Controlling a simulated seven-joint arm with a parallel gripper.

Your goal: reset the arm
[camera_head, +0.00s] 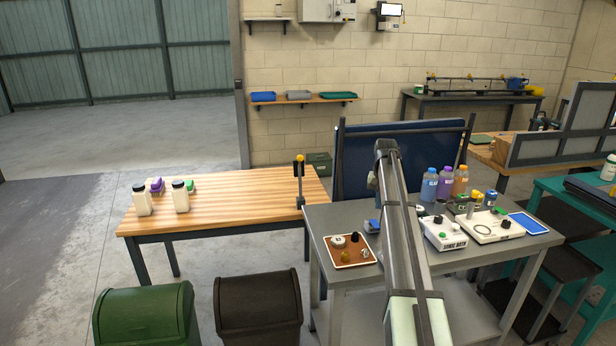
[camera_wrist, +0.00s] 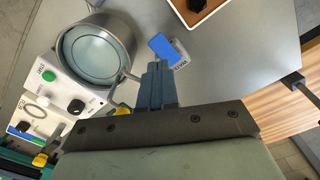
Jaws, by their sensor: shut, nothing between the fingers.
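My gripper (camera_wrist: 157,82) shows in the wrist view with its two fingers together and nothing between them. It is over the grey metal table (camera_wrist: 235,60). A small blue block with a white label (camera_wrist: 163,46) lies on the table just beyond the fingertips in the picture; I cannot tell the height gap. In the head view my arm reaches forward over the same table (camera_head: 325,222), and the gripper is mostly hidden behind it.
A round steel basin (camera_wrist: 128,42) and white control units (camera_head: 445,232) stand close to my gripper. A brown tray (camera_head: 348,263) holds small parts. Several bottles (camera_head: 445,184) stand behind. A wooden bench (camera_head: 240,200) with white bottles is left; two bins (camera_head: 145,315) stand in front of it.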

